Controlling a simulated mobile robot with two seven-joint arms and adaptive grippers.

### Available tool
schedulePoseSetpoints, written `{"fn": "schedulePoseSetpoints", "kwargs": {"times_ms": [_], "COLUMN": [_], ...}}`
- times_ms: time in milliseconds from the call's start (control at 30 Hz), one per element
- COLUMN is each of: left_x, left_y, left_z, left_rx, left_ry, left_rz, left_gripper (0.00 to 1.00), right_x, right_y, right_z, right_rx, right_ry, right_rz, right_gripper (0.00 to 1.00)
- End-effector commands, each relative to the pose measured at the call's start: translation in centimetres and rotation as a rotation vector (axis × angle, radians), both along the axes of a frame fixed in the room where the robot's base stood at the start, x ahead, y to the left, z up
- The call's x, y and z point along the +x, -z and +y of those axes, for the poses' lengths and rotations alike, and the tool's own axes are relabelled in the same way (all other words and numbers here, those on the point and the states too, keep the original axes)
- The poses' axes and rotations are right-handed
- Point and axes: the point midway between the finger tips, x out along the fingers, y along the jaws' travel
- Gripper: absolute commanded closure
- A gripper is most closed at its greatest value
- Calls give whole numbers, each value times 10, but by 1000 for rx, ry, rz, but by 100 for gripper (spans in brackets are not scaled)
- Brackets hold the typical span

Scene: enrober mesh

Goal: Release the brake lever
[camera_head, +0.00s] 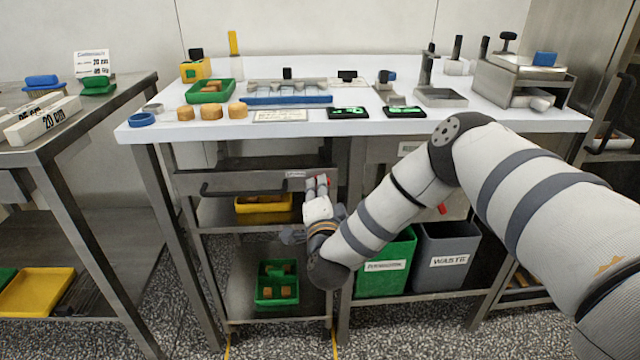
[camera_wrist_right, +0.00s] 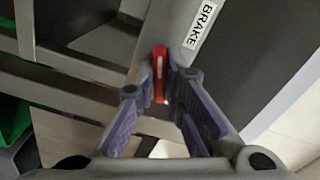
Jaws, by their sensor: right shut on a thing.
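The brake lever (camera_wrist_right: 160,75) is a small red bar with a pale stripe, in the right wrist view. It sits between the fingertips of my right gripper (camera_wrist_right: 167,88), which is shut on it. A white label reading BRAKE (camera_wrist_right: 200,24) is on the grey metal beside it. In the head view my right gripper (camera_head: 318,190) is at the front of the bench, below the tabletop, by the right end of the drawer. The lever is too small there to make out surely. My left gripper is in neither view.
The white bench top (camera_head: 340,66) holds trays, tools and several tan blocks. Below are a drawer (camera_head: 240,184), a yellow bin (camera_head: 264,204), a green tray (camera_head: 277,290), a green bin (camera_head: 372,282) and a grey WASTE bin (camera_head: 446,276). A steel side table (camera_head: 60,150) stands left.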

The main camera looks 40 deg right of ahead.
Motion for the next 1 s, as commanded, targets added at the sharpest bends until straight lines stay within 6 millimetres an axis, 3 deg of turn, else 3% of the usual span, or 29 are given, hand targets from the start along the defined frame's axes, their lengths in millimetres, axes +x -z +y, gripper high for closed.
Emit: {"fn": "schedulePoseSetpoints", "kwargs": {"times_ms": [33,333,900,1000], "left_x": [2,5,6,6], "left_y": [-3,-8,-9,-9], "left_z": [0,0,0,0], "left_rx": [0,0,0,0], "left_ry": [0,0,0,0], "left_rz": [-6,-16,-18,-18], "left_gripper": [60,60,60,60], "right_x": [2,1,1,1], "right_y": [-7,-6,-5,-5], "right_z": [-2,-2,-3,-3], "right_rx": [-26,-125,-151,-150], "right_ry": [5,6,9,9], "right_rz": [1,61,77,76], "right_gripper": [100,100,100,72]}}
